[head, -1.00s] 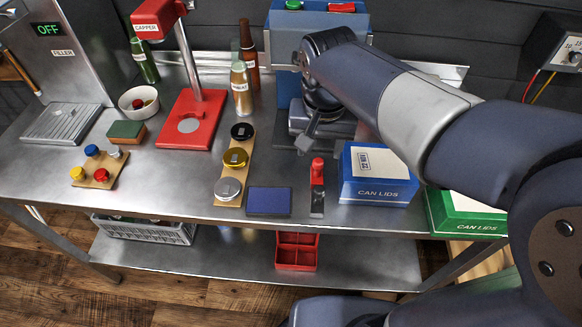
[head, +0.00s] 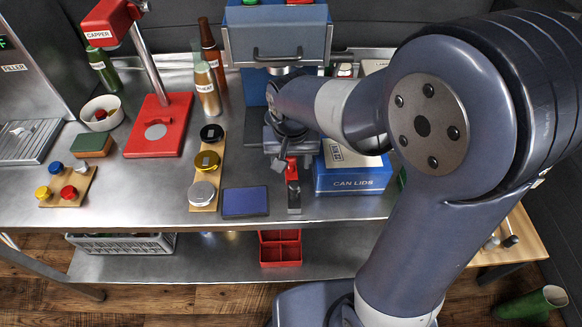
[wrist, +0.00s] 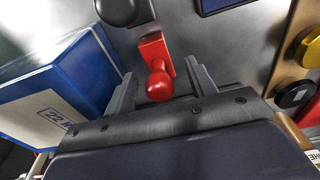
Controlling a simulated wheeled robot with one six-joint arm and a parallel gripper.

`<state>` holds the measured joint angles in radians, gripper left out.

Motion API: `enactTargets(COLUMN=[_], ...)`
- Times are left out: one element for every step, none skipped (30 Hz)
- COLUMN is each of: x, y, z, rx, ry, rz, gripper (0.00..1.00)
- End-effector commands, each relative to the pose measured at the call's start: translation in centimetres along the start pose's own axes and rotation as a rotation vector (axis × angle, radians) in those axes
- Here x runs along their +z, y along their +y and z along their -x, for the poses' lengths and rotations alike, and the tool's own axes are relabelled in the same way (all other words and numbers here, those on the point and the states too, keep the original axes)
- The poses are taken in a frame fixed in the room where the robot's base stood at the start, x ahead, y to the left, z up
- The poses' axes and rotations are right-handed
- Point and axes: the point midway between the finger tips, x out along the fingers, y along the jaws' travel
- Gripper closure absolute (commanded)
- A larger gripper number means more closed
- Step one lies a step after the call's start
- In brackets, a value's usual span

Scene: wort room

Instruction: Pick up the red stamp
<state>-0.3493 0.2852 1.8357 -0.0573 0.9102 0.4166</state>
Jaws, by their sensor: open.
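The red stamp (head: 292,170) stands on the steel bench, left of the blue can-lids box. In the wrist view the stamp (wrist: 157,82) shows its round knob and red rectangular base. My gripper (head: 279,160) is open above the bench at the stamp. In the wrist view the two fingers of my gripper (wrist: 160,72) are spread, with the knob between them and a gap on each side. In the head view my gripper partly covers the stamp.
The blue can-lids box (head: 352,178) stands close on the right. A dark object (head: 294,199) lies just in front of the stamp. A blue pad (head: 246,202) and a wooden strip with lids (head: 204,170) lie to the left. A machine (head: 277,40) stands behind.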

Motion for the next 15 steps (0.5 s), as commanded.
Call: enactTargets(x=[0.06, 0.06, 0.05, 0.03, 0.02, 0.01, 0.01, 0.01, 0.01, 0.01, 0.01, 0.01, 0.01, 0.01, 0.01], y=[0.02, 0.02, 0.02, 0.01, 0.00, 0.00, 0.00, 0.00, 0.00, -0.01, -0.01, -0.01, -0.01, -0.01, -0.01], z=[-0.54, -0.73, -0.90, -0.98, -1.01, -1.02, -1.01, -1.00, -0.99, -0.99, -0.98, -0.98, -0.97, -0.97, -0.97], rx=[0.001, 0.001, 0.000, 0.000, 0.000, 0.000, 0.000, 0.000, 0.000, 0.000, 0.000, 0.000, 0.000, 0.000, 0.000], ry=[-0.002, -0.002, -0.001, 0.000, 0.000, 0.001, 0.001, 0.001, 0.001, 0.001, 0.001, 0.001, 0.001, 0.001, 0.001], rz=[0.000, 0.000, 0.000, 0.000, 0.000, 0.000, 0.000, 0.000, 0.000, 0.000, 0.000, 0.000, 0.000, 0.000, 0.000], gripper=[0.47, 0.47, 0.47, 0.47, 0.47, 0.47, 0.47, 0.47, 0.47, 0.47, 0.49, 0.52, 0.55, 0.57, 0.60])
